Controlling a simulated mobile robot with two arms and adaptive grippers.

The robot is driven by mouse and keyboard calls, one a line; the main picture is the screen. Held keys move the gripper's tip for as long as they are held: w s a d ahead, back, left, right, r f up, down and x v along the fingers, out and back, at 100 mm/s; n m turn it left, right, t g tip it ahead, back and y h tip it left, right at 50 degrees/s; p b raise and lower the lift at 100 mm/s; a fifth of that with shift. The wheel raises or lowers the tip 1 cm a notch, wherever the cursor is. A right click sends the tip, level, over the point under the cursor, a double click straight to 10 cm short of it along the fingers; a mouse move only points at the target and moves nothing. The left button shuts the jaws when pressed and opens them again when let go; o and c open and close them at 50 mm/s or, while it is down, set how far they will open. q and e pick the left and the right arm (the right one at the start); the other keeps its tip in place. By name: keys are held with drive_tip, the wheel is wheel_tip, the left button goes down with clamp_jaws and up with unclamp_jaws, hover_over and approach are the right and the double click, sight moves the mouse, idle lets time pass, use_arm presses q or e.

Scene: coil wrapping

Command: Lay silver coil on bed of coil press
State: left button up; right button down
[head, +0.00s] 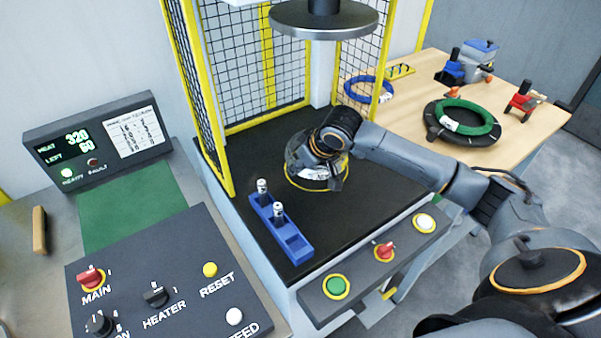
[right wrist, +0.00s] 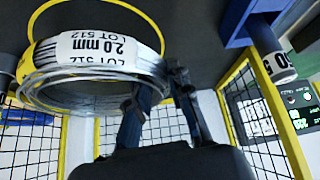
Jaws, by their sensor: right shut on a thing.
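The silver coil (right wrist: 92,82), with a white label reading 2.0 mm LOT 512, shows large in the right wrist view. My right gripper (right wrist: 160,92) is shut on the side of its ring. In the head view the coil (head: 316,174) is at the yellow circle (head: 318,187) on the black bed (head: 262,165) of the coil press, partly hidden by my right gripper (head: 326,158). I cannot tell whether the coil touches the bed. The round press head (head: 324,20) is raised above it. My left gripper is not in view.
A blue holder (head: 282,232) with cylinders stands at the bed's front left. Yellow-framed mesh guards (head: 262,70) border the bed. A control panel (head: 165,275) is at the lower left. A wooden table (head: 490,160) at right bears a green coil (head: 467,117) and blue coil (head: 368,88).

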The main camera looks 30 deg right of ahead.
drive_tip(key=shift+w+d+f, duration=0.1)
drive_tip(key=shift+w+d, duration=0.05)
drive_tip(key=shift+w, duration=0.05)
drive_tip(key=shift+w+d+f+p, duration=0.15)
drive_tip(key=shift+f+p, duration=0.25)
drive_tip(key=shift+f, duration=1.35)
drive_tip(key=c, duration=1.2)
unclamp_jaws()
drive_tip(key=shift+f, duration=0.1)
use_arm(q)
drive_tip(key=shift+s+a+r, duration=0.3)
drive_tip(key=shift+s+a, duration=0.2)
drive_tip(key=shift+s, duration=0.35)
use_arm(e)
drive_tip(key=shift+s+r, duration=0.3)
drive_tip(key=shift+r, duration=0.05)
use_arm(q)
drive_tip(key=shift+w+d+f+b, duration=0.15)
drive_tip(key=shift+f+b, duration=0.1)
drive_tip(key=shift+b, duration=0.05)
use_arm(e)
drive_tip(key=v, duration=1.1)
drive_tip(key=shift+s+r, duration=0.1)
